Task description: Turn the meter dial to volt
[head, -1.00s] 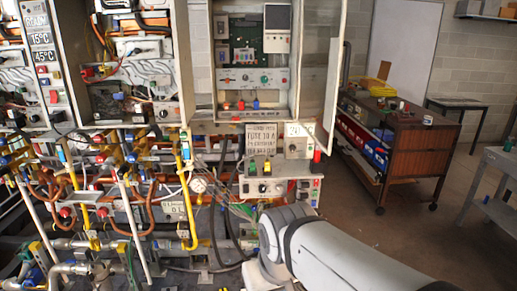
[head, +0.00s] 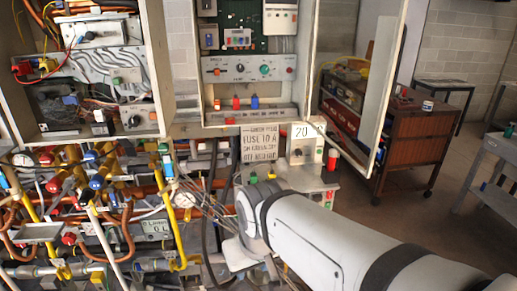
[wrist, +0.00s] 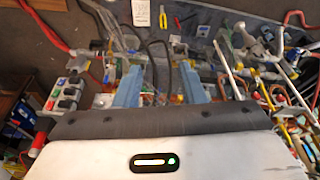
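A meter panel with a display reading "20" (head: 303,130) stands below the open cabinet in the head view. A small dark dial (head: 298,152) is on the white face under the display; its markings are too small to read. In the wrist view my gripper (wrist: 161,75) has two blue-grey fingers held wide apart, with nothing between them. My arm hides the gripper in the head view. In the wrist view a grey unit with green, red and black knobs (wrist: 68,97) lies left of the fingers, apart from them; I cannot tell if it is the meter.
A notice board (head: 260,143) stands left of the meter. The open cabinet door (head: 385,85) hangs at the right above it. Pipes and hoses (head: 95,215) crowd the left. A brown cart (head: 410,140) stands at the back right, with clear floor in front.

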